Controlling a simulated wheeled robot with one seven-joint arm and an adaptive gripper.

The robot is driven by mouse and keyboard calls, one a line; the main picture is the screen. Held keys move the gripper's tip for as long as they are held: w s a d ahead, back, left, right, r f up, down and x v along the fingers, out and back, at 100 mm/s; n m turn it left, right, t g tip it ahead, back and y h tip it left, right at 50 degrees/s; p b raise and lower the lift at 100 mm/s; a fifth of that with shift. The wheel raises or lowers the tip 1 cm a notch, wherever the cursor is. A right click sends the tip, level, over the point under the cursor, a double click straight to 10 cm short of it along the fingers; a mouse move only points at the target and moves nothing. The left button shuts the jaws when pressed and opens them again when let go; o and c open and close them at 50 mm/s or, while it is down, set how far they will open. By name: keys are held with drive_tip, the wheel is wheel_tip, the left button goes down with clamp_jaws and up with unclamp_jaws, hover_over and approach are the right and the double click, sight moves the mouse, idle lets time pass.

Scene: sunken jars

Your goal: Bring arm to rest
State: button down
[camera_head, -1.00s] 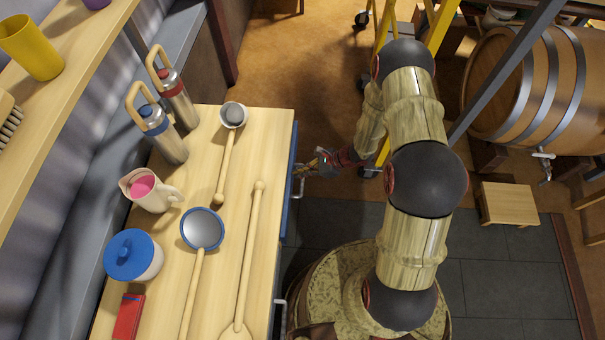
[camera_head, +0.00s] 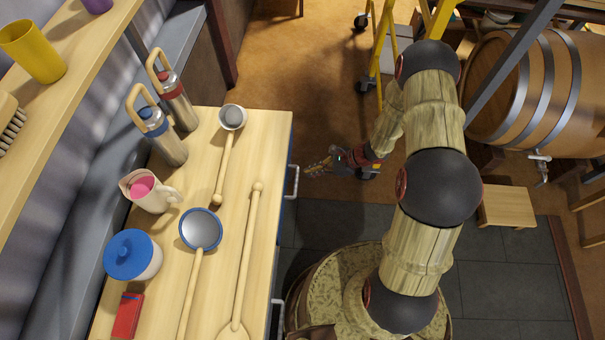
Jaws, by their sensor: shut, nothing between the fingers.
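My gripper (camera_head: 322,166) shows at the end of my bamboo-like arm (camera_head: 427,190), right of the counter's front edge. It is shut and holds nothing. It hangs over the brown floor, apart from the drawer handle (camera_head: 292,181) on the counter's blue front. The wooden counter (camera_head: 270,150) carries two ladles, a long wooden spoon and several vessels. My arm rises from its base and bends down toward the gripper; part of the wrist is dark and small in view.
A yellow stepladder (camera_head: 378,60) stands behind my arm. A barrel (camera_head: 535,90) with a tap and a low wooden stool (camera_head: 507,206) are at right. On the counter are two flasks (camera_head: 160,135), a pitcher (camera_head: 148,192) and a blue-lidded jar (camera_head: 133,255). Floor between counter and arm is clear.

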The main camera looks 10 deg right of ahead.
drive_tip(key=p+v, duration=0.1)
drive_tip(key=v, duration=0.4)
drive_tip(key=shift+s+d+r, duration=0.15)
drive_tip(key=shift+d+r, duration=0.05)
drive_tip(key=shift+d, duration=0.05)
drive_tip(key=s+r+n+g, duration=0.4)
drive_tip(key=s+r+n, duration=0.35)
drive_tip(key=s, duration=0.25)
drive_tip(key=s+r+n+t+h, duration=0.2)
drive_tip(key=s+r+n+h, duration=0.1)
drive_tip(key=r, duration=1)
drive_tip(key=s+r+n+t+h, duration=0.2)
drive_tip(key=r+n, duration=0.4)
drive_tip(key=r, duration=0.7)
drive_tip(key=s+r+n+t+h, duration=0.2)
drive_tip(key=s+r+n+h, duration=0.2)
drive_tip(key=r, duration=0.9)
drive_tip(key=shift+s+r+n+t, duration=0.2)
drive_tip(key=shift+s+n+t, duration=0.2)
drive_tip(key=shift+n, duration=0.05)
drive_tip(key=shift+a, duration=0.15)
